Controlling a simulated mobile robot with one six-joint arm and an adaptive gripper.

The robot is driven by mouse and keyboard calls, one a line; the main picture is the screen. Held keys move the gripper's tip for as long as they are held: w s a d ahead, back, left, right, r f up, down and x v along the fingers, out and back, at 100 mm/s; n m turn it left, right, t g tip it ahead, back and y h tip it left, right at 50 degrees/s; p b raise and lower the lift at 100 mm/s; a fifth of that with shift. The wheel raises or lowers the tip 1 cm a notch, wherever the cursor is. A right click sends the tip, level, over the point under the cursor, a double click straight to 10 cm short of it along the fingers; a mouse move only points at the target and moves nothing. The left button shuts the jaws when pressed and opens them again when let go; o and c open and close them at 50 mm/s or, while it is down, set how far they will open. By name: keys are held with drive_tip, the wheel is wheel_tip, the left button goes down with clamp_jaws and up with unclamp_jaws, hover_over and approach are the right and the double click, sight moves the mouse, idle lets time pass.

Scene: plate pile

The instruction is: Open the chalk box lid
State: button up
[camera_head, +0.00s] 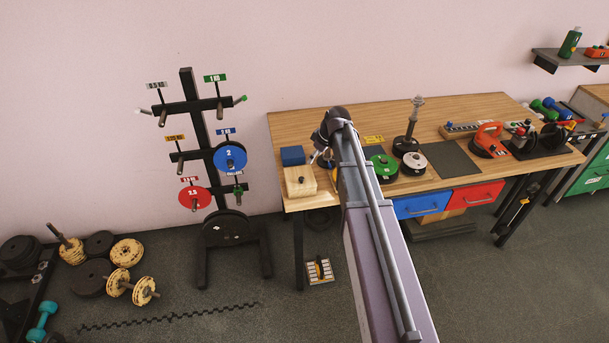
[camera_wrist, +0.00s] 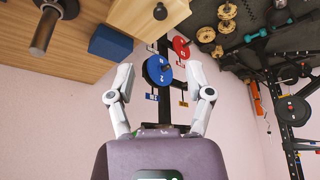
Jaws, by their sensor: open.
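The chalk box appears to be the pale wooden box (camera_head: 300,187) at the table's left front corner. A small dark knob (camera_head: 301,180) stands on its top, and the lid looks shut. In the wrist view the wooden box (camera_wrist: 140,18) is at the top edge, partly cut off, with its knob (camera_wrist: 160,12) showing. My gripper (camera_head: 321,157) is just right of the box and behind it in the head view, apart from it. In the wrist view my gripper (camera_wrist: 158,72) has its two fingers spread, with nothing between them.
A blue block (camera_head: 292,155) sits right behind the box. Green and white discs (camera_head: 384,166), a dark mat (camera_head: 451,160) and an orange kettlebell-like object (camera_head: 488,138) lie further right on the wooden table (camera_head: 300,123). A plate rack (camera_head: 201,140) stands left of the table.

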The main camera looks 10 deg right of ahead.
sight(301, 178)
drive_tip(key=shift+f, duration=0.15)
drive_tip(key=b+x, duration=1.2)
drive_tip(key=x, duration=0.1)
drive_tip(key=shift+w+a+f+b, duration=0.1)
drive_tip(key=shift+f+b, duration=0.1)
drive_tip(key=shift+b, duration=0.15)
idle(0.5)
idle(0.4)
